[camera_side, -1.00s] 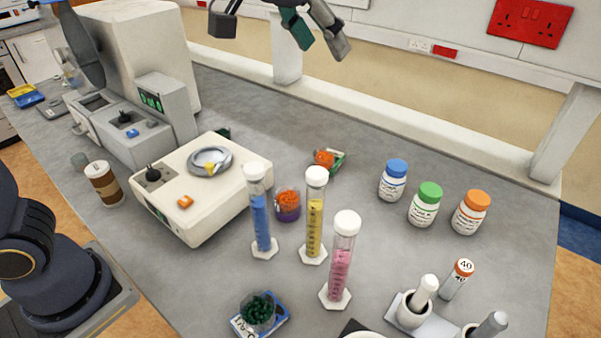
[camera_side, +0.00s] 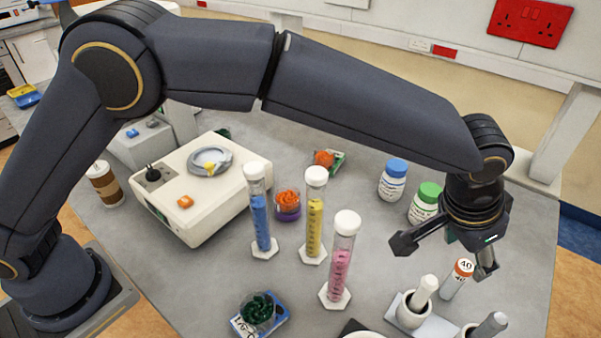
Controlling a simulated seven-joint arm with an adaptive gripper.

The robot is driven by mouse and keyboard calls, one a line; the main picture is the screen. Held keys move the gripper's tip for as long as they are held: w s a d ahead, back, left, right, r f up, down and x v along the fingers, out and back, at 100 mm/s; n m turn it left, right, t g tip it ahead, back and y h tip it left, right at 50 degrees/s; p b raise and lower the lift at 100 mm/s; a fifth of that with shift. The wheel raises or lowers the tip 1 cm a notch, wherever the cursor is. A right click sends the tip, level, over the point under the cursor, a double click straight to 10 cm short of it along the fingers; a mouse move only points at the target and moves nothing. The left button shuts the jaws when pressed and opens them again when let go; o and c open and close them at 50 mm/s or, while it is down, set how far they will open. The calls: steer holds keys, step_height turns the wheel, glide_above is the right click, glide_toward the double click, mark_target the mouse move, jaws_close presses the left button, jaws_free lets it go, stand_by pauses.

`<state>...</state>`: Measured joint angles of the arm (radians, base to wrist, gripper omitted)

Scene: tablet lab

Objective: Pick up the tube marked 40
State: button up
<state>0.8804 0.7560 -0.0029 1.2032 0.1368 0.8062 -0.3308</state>
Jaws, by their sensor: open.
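The tube marked 40 (camera_side: 456,279) is a small clear tube with an orange cap printed 40, at the lower right, leaning a little in the picture. My gripper (camera_side: 444,257) is open and empty above it, with its fingers spread wide. One finger is to the left of the tube; the other is close to the cap's right side. I cannot tell whether that finger touches the cap.
A white mortar with pestle (camera_side: 413,308) stands just left of the tube, and another pestle (camera_side: 490,326) below it. Tall cylinders with blue (camera_side: 260,222), yellow (camera_side: 314,222) and pink (camera_side: 340,270) contents stand left. Blue-capped (camera_side: 393,182) and green-capped (camera_side: 424,203) bottles stand behind.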

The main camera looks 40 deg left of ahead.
mark_target(466, 266)
steer(key=x, duration=0.6)
steer(key=shift+w+f, duration=0.25)
steer(key=shift+c, duration=0.3)
jaws_close()
